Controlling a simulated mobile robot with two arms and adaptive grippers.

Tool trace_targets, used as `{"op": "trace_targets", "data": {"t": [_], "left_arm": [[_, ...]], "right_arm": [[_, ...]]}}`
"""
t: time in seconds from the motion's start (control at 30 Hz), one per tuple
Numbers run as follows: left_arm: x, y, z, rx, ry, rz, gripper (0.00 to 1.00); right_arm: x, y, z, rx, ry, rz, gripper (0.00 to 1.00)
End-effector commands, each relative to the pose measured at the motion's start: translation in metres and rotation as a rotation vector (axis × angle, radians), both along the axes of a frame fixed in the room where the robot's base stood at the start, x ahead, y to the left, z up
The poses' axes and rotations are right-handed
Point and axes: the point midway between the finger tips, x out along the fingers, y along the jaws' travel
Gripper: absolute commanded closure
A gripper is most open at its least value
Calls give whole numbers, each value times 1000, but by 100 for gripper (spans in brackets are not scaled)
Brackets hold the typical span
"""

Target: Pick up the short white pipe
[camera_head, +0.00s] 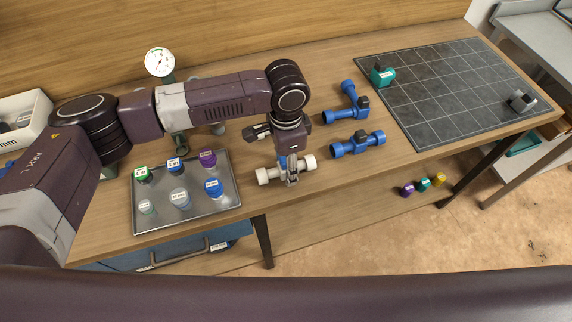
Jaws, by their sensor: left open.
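The short white pipe (264,175) lies near the front edge of the wooden table, to the right of the metal tray. Its two ends show at either side of my left gripper; its middle is hidden. My left gripper (291,180) points down over the middle of the pipe, with its fingers open around or just above it. I cannot tell whether they touch it. My right gripper is out of view.
A metal tray (187,221) with several coloured-cap containers is at left. Two blue valve fittings (357,143) (346,103) lie to the right. A dark gridded mat (450,100) with a teal part (382,74) is at far right. A gauge (159,62) stands behind my arm.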

Motion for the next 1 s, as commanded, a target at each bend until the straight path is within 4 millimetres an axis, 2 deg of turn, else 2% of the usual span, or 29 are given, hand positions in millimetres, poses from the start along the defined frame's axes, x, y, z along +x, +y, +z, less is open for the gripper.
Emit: {"op": "trace_targets", "data": {"t": [0.07,0.17,0.6,0.87,1.0], "left_arm": [[0,0,-1,-1,0,0,52],[0,0,-1,-1,0,0,52],[0,0,0,-1,-1,0,99],[0,-1,1,-1,-1,0,99],[1,-1,9,-1,-3,0,99]], "right_arm": [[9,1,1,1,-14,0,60],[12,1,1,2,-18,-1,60],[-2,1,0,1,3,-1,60],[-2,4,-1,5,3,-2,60],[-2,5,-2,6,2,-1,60]]}}
